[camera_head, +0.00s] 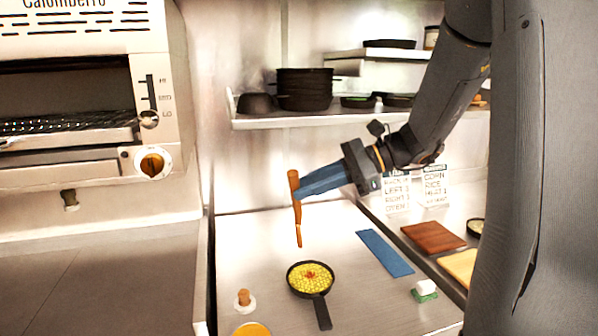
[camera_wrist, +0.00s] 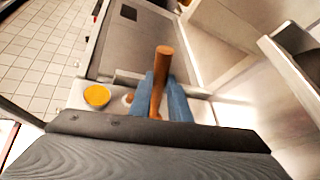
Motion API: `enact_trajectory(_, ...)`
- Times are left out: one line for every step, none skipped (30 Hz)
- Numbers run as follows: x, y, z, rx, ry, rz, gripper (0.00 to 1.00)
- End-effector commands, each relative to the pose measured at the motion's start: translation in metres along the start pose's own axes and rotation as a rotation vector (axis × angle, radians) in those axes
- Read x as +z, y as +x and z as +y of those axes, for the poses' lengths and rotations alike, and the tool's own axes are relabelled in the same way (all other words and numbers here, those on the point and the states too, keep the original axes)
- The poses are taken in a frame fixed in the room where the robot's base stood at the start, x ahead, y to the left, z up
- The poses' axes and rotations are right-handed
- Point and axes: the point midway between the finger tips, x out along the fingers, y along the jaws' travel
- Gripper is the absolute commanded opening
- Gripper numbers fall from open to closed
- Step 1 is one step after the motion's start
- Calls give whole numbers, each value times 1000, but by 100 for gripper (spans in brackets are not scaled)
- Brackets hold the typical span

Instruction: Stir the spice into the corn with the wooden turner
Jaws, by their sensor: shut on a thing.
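My gripper (camera_head: 299,188) has blue fingers shut on the wooden turner (camera_head: 298,222) near its upper end. The turner hangs nearly upright, its lower end in the air above and a little behind the pan. In the wrist view, the turner (camera_wrist: 163,70) stands between the two blue fingers. The small black pan (camera_head: 321,310) sits on the steel counter with its handle toward the front. Yellow corn (camera_head: 298,283) fills it, and a red-orange heap of spice (camera_head: 310,274) lies in its middle. The turner and corn are apart. The pan is not visible in the wrist view.
A small corked container (camera_head: 244,299) and an orange-yellow round dish (camera_head: 252,329) stand left of the pan. A blue strip (camera_head: 384,252), a white block on a green pad (camera_head: 426,290) and a brown board (camera_head: 433,237) lie to the right. A shelf (camera_head: 300,119) holds dark pans behind.

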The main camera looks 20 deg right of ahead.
Motion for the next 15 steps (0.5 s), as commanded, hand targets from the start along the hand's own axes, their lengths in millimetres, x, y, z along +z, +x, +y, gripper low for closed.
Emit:
enact_trajectory(1, -1, 0, -2, 0, -5, 0)
enact_trajectory(2, -2, 0, -3, -1, -8, 0)
enact_trajectory(1, -1, 0, -3, -1, -10, 0)
enact_trajectory(0, -1, 1, -3, -1, -11, 0)
enact_trajectory(-1, 0, 1, -3, -1, -11, 0)
enact_trajectory(-3, 1, 2, -3, -1, -11, 0)
enact_trajectory(-4, 2, 2, -3, -1, -11, 0)
enact_trajectory(-6, 3, 3, -3, -1, -11, 0)
enact_trajectory(-10, 4, 4, -3, -1, -10, 0)
enact_trajectory(-12, 5, 5, -3, -1, -10, 0)
enact_trajectory(-15, 7, 6, -3, -1, -10, 0)
enact_trajectory(-18, 9, 7, -3, -1, -10, 0)
enact_trajectory(-21, 10, 8, -3, -1, -10, 0)
enact_trajectory(-24, 11, 9, -3, -2, -10, 0)
enact_trajectory(-28, 13, 11, -2, -2, -10, 0)
